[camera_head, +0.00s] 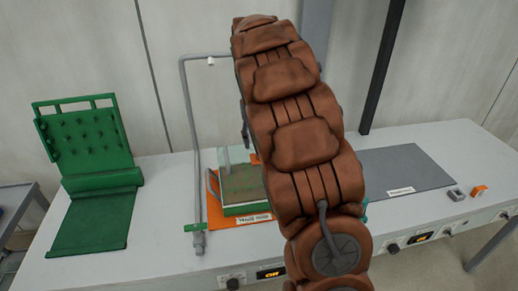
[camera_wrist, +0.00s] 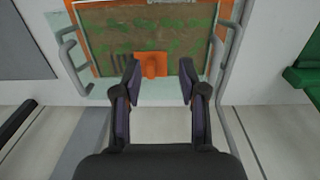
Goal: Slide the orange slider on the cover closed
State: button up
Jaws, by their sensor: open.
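The cover (camera_head: 232,156) is a clear box on a green-edged base on the bench, partly hidden behind my arm in the head view. Its brown-and-green inside (camera_wrist: 120,32) shows in the wrist view. The orange slider (camera_wrist: 152,64) is a small tab with a wider plate at the edge of the cover nearest my gripper. A bit of orange on the cover (camera_head: 254,158) shows beside my arm; I cannot tell if it is the slider. My gripper (camera_wrist: 160,72) is open, with the slider between its fingertips in the picture. Contact cannot be told. My arm mostly hides the gripper in the head view.
Grey bent handles (camera_wrist: 70,60) flank the cover. An orange mat (camera_head: 224,238) lies under it. A grey pipe (camera_head: 190,130) stands close to its left. A green stand (camera_head: 95,180) is farther left. A dark grey mat (camera_head: 405,168) lies bare at right.

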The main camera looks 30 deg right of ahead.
jog(key=w+d, duration=0.1)
jog(key=w+d+f, duration=0.1)
jog(key=w, duration=0.1)
jog(key=w+d, duration=0.1)
jog(key=d, duration=0.1)
jog(key=shift+w+d+f+p, duration=0.1)
jog(key=shift+w+f+p, duration=0.1)
jog(key=shift+f+p, duration=1.5)
jog(key=shift+f, duration=2.45)
jog(key=shift+c, duration=0.2)
grip_shut()
